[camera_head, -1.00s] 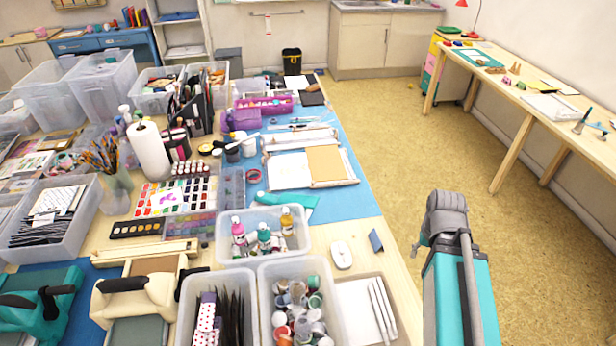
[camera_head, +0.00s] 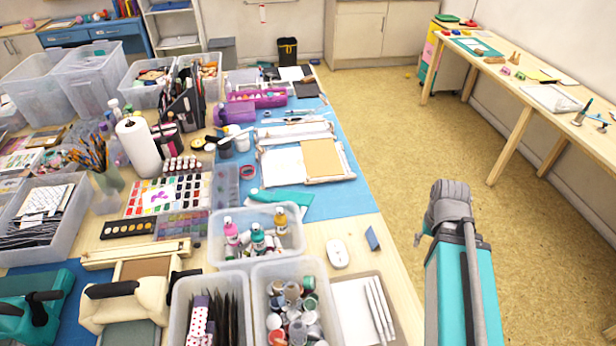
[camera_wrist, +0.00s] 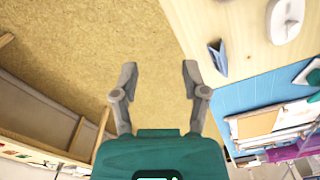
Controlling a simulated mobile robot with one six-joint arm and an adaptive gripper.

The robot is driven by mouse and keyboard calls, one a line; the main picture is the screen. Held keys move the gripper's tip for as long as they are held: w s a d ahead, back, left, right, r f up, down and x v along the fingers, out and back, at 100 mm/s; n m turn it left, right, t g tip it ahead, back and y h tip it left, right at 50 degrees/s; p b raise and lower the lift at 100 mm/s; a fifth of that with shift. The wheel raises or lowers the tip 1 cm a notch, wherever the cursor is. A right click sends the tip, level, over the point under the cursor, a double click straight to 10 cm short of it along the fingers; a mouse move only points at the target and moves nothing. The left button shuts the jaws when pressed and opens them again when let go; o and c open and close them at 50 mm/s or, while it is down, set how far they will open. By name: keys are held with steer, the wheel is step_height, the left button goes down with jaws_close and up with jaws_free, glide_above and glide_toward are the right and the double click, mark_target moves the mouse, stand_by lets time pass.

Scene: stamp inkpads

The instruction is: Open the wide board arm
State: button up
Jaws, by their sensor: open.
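Two bulky hand devices with black handles stand at the near left of the table in the head view. One is cream with a wooden board behind it (camera_head: 152,312), the other is teal (camera_head: 22,312) and partly cut off by the frame. I cannot tell which of them bears the wide board arm, and no arm looks clearly raised. My gripper (camera_wrist: 159,78) is open and empty in the wrist view, over the tan floor beside the table edge, apart from both devices. In the head view my arm is to the right of the table, far from them.
The floor (camera_head: 395,130) to the right is free, up to a side table (camera_head: 500,135).

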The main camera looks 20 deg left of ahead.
steer(key=w+a+n+t+y, duration=0.15)
steer(key=w+a+n, duration=0.35)
steer(key=w+a, duration=1.05)
steer(key=w+a+n+y, duration=0.1)
steer(key=w+a, duration=0.4)
steer(key=a, duration=0.5)
steer(key=w+a+n+t+y+b, duration=0.1)
steer(key=w+a+n, duration=0.2)
steer(key=a, duration=0.7)
steer(key=shift+w+a+n, duration=0.3)
steer(key=shift+w, duration=0.85)
steer(key=shift+f+t+b, duration=0.1)
steer(key=shift+t+b, duration=0.15)
steer(key=shift+b, duration=0.05)
steer(key=b+x, duration=1.2)
steer(key=x, duration=0.1)
steer(key=shift+w+f, duration=0.15)
steer(key=shift+f, duration=0.05)
